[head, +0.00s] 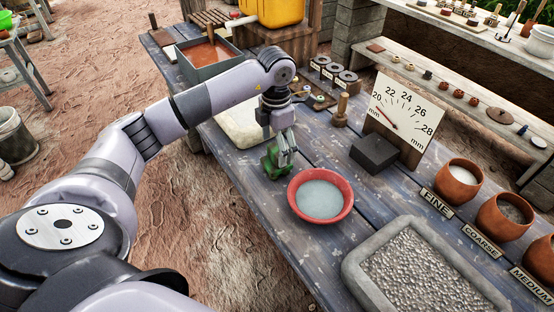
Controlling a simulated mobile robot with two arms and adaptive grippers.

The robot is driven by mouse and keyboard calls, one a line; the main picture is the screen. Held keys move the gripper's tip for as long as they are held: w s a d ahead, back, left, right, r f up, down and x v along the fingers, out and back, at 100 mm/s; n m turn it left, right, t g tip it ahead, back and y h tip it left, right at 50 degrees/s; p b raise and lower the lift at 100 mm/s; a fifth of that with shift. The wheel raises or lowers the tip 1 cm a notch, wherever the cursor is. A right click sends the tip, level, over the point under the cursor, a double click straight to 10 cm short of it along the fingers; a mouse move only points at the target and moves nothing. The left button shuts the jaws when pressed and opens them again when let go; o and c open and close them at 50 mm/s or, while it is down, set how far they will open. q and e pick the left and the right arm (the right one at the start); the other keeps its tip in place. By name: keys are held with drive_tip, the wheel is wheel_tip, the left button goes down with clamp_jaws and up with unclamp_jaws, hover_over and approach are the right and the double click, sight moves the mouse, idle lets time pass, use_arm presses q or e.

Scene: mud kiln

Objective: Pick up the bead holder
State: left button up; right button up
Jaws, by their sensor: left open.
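My left arm reaches in from the left over the blue plank table. My left gripper (280,160) points down, open, just behind and left of the red bowl. The gripper is apart from this board. My right gripper is not in view.
A red bowl (320,195) of pale liquid stands beside the gripper. A wooden-handled tool (341,110), a dial board (402,112), a dark block (374,153) and a gravel tray (355,270) stand around it. Labelled clay pots (458,185) line the right.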

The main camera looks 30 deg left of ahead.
sight(276, 161)
use_arm(q)
drive_tip(key=shift+f, duration=0.6)
wheel_tip(276, 161, down, 5)
drive_tip(key=shift+f+p, duration=0.1)
drive_tip(key=shift+p, duration=0.6)
drive_tip(key=c, duration=1.4)
